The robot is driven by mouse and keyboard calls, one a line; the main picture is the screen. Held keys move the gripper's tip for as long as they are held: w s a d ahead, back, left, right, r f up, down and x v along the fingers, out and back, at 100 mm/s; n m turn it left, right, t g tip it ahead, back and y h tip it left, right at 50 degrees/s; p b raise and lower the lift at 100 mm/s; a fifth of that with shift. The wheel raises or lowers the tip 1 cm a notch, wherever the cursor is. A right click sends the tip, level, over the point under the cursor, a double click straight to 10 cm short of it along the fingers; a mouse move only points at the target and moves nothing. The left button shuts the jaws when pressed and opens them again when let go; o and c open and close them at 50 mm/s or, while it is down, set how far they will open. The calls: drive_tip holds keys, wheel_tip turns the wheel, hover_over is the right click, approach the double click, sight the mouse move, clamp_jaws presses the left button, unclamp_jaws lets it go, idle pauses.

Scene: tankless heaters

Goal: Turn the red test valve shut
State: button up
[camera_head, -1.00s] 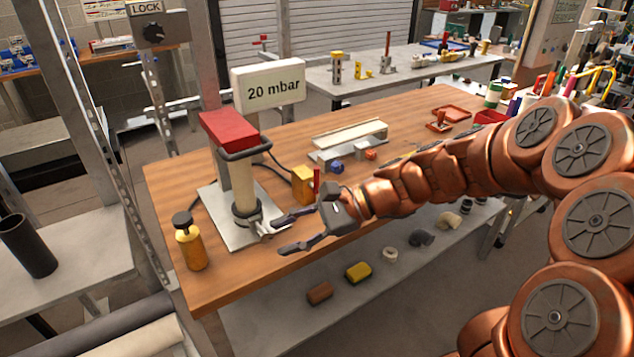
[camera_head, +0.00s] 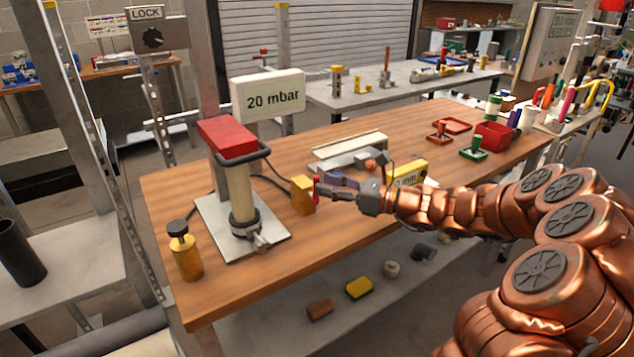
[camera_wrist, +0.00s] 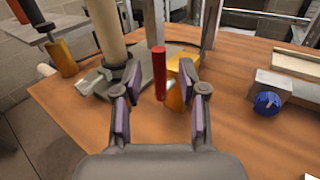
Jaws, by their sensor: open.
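The red test valve handle (camera_head: 316,188) is an upright red lever on the right side of a yellow brass block (camera_head: 301,196) on the wooden bench. My gripper (camera_head: 332,186) is just right of it, pointing left at the block. In the wrist view the red handle (camera_wrist: 159,73) stands upright in the gap between the two open fingers (camera_wrist: 156,88), with space visible on both sides. The brass block (camera_wrist: 180,84) is behind it, close to the right fingertip. I cannot tell whether either finger touches the block.
A stand with a red top (camera_head: 227,136) and pale column is left of the valve. A "20 mbar" sign (camera_head: 268,95) rises behind. A yellow bottle (camera_head: 186,257) stands front left. A grey fixture (camera_head: 350,150) lies behind my gripper. The bench front is clear.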

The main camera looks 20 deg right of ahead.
sight(317, 182)
drive_tip(key=shift+x, duration=1.75)
clamp_jaws()
